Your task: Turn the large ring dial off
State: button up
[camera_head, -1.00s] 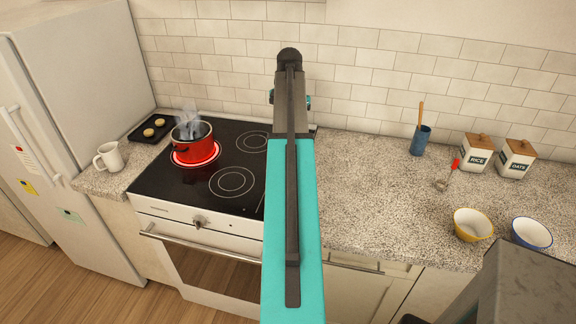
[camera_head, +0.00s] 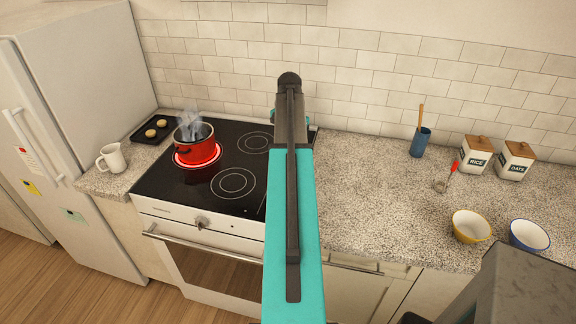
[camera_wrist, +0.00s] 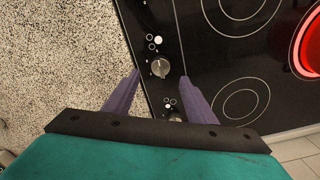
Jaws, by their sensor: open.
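The black cooktop (camera_head: 215,200) has a glowing red ring (camera_head: 198,162) under a steaming red pot (camera_head: 194,146). The glowing ring also shows at the right edge of the wrist view (camera_wrist: 304,50). In the wrist view, one round dial (camera_wrist: 160,68) on the cooktop strip lies between my gripper's fingertips, beside small ring marks. A second dial (camera_wrist: 175,117) lies nearer my wrist, partly cut off by the gripper body. In the head view my arm hides the dials.
An oven knob (camera_head: 202,222) sits on the front panel above the oven handle (camera_head: 200,243). A baking tray (camera_head: 157,130) and a mug (camera_head: 113,158) stand left. Bowls (camera_head: 471,227), canisters (camera_head: 477,156) and a blue cup (camera_head: 420,143) stand on the right counter (camera_head: 375,190).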

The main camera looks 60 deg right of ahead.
jog(key=shift+f+p, duration=1.05)
jog(key=shift+f, duration=2.75)
jog(key=c, duration=1)
jog(key=shift+a, duration=0.2)
jog(key=shift+c, duration=0.2)
jog(key=shift+d, duration=0.1)
